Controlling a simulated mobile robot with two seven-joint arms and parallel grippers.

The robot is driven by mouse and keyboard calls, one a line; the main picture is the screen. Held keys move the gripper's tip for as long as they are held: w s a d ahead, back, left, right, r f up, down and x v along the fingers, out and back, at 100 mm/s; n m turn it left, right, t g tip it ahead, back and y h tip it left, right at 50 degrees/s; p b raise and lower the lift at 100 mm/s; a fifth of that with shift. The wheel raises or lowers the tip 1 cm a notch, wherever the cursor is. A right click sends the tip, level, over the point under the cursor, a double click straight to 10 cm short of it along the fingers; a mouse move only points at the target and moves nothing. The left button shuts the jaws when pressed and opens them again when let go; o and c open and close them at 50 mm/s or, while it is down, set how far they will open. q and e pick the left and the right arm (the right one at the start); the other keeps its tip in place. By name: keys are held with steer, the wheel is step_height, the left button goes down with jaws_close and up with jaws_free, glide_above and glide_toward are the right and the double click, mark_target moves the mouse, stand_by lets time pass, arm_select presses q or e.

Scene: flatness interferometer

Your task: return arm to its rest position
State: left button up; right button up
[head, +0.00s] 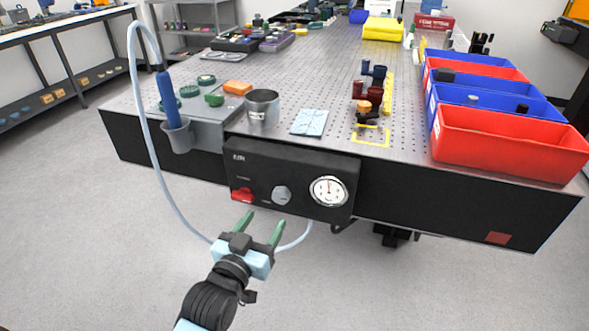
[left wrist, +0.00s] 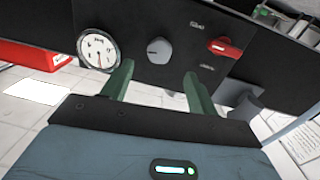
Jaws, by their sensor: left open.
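My left gripper (head: 262,228) has green fingers and is open and empty. In the head view it is in front of and a little below the black control panel on the bench front. The panel (head: 262,158) carries a red knob (head: 243,194), a grey knob (head: 281,195) and a round white gauge (head: 328,191). In the left wrist view the open fingers (left wrist: 158,85) point toward the panel, with the grey knob (left wrist: 159,51) between them, the gauge (left wrist: 97,48) at left and the red knob (left wrist: 225,46) at right. No contact with a knob shows. My right gripper is not in view.
A pale hose loops from a blue-handled tool (head: 167,92) in a grey holder (head: 178,136) down past my gripper. The perforated bench top (head: 330,85) bears a metal cup (head: 262,108), a cloth (head: 310,122), and red and blue bins (head: 510,145) at right. The floor in front is clear.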

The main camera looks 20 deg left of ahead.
arm_select(q)
steer(key=s+f+g, duration=0.3)
steer(key=s+f, duration=0.7)
steer(key=f, duration=0.2)
steer(key=s+f+g, duration=0.3)
steer(key=s+f, duration=0.2)
steer(key=s, duration=0.6)
steer(key=s+f+m+g, duration=0.1)
steer(key=s+f+g, duration=0.25)
steer(key=s, duration=0.85)
steer(key=s+f+g, duration=0.2)
steer(key=s+f, duration=0.3)
steer(key=s, duration=0.6)
steer(key=w+r+t+p, duration=0.1)
steer(key=w+r+p, duration=0.2)
steer(key=r+p, duration=0.4)
steer(key=w+r+t+p, duration=0.1)
steer(key=w+r+p, duration=0.2)
steer(key=r+p, duration=0.4)
steer(key=shift+w+a+r+p, duration=0.25)
steer(key=shift+a+r+p, duration=0.15)
steer(key=shift+r, duration=0.2)
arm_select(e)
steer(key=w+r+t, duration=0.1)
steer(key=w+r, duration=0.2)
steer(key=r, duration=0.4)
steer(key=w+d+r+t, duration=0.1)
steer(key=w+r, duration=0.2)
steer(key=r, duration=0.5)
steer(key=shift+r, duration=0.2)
